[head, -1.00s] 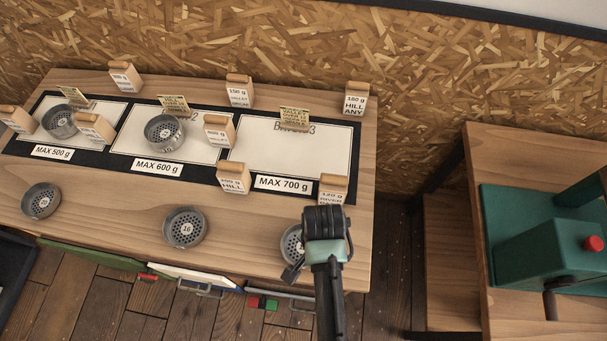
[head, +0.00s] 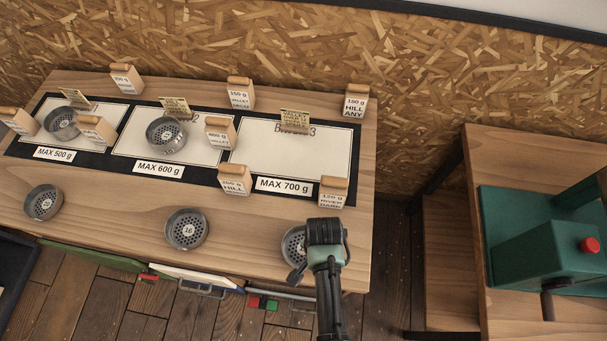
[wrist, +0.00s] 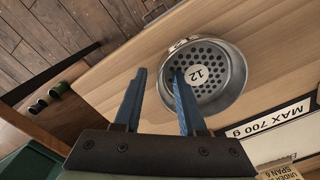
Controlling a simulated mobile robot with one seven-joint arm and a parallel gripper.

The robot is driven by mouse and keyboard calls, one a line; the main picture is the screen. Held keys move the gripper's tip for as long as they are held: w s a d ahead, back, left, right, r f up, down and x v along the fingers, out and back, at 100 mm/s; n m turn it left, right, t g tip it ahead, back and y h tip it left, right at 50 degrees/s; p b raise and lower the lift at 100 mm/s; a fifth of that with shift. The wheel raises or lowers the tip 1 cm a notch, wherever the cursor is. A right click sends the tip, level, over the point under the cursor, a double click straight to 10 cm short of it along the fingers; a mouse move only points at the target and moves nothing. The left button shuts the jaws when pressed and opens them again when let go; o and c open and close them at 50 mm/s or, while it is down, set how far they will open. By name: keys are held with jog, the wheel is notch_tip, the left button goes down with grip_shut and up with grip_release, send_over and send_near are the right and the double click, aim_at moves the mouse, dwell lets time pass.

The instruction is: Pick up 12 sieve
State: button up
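The 12 sieve (wrist: 206,76) is a round grey metal dish with a perforated floor and a white "12" label. It sits on the wooden table near its front right. In the head view the sieve (head: 291,243) is partly hidden by my gripper (head: 325,236). In the wrist view my gripper (wrist: 159,72) is open, its two blue fingers apart with nothing held. The right finger overlaps the sieve's near-left rim, and the left finger is outside the sieve. I cannot tell whether either finger touches it.
Other sieves are the 16 sieve (head: 187,229), one at front left (head: 43,202), and two on white panels (head: 166,135) (head: 61,122). A wooden-topped bag (head: 333,191) stands just behind my gripper. A green machine (head: 545,250) stands right, across a gap.

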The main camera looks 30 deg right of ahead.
grip_shut()
dwell(1.2)
